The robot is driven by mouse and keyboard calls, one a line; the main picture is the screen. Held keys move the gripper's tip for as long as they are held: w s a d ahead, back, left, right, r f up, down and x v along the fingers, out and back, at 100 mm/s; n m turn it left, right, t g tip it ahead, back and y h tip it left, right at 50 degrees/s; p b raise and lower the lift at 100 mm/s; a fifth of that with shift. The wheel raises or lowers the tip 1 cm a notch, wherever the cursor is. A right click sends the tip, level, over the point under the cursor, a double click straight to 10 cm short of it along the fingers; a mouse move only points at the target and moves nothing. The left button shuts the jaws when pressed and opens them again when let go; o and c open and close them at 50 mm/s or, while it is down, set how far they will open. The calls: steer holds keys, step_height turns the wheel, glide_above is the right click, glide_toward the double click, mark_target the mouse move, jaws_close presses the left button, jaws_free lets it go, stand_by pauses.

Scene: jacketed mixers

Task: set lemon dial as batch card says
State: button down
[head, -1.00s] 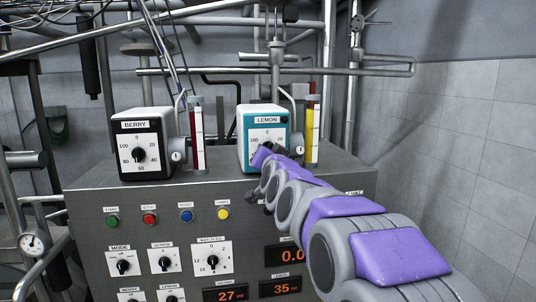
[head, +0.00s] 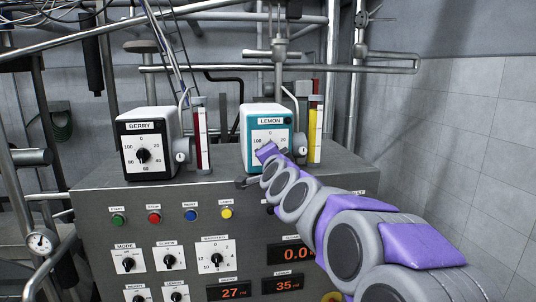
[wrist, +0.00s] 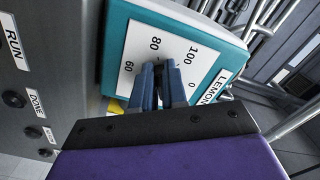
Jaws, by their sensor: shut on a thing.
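The teal lemon box (head: 251,127) with its white dial face (head: 283,136) stands on top of the grey console. In the wrist view the lemon dial face (wrist: 132,62) appears turned sideways, with 60, 80, 100 and 0 readable. My gripper (wrist: 166,72) is shut on the lemon dial's knob at the middle of the face. The fingers hide the knob, so its pointer cannot be read. In the head view my arm's purple wrist part covers the lower part of the lemon dial. No batch card can be made out.
The berry box (head: 129,165) stands to the left, beside a dark red sight tube (head: 198,128). A yellow tube (head: 314,130) stands close right of the lemon box. The console front (head: 95,245) carries buttons, small dials and red displays reading 27 and 35.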

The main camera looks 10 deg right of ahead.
steer(key=shift+f, duration=0.15)
steer(key=c, duration=1.3)
jaws_free()
steer(key=shift+w, duration=0.2)
steer(key=shift+o, duration=0.7)
steer(key=shift+s+d, duration=0.1)
steer(key=shift+s, duration=0.15)
steer(key=s+b, duration=0.1)
steer(key=s, duration=1.6)
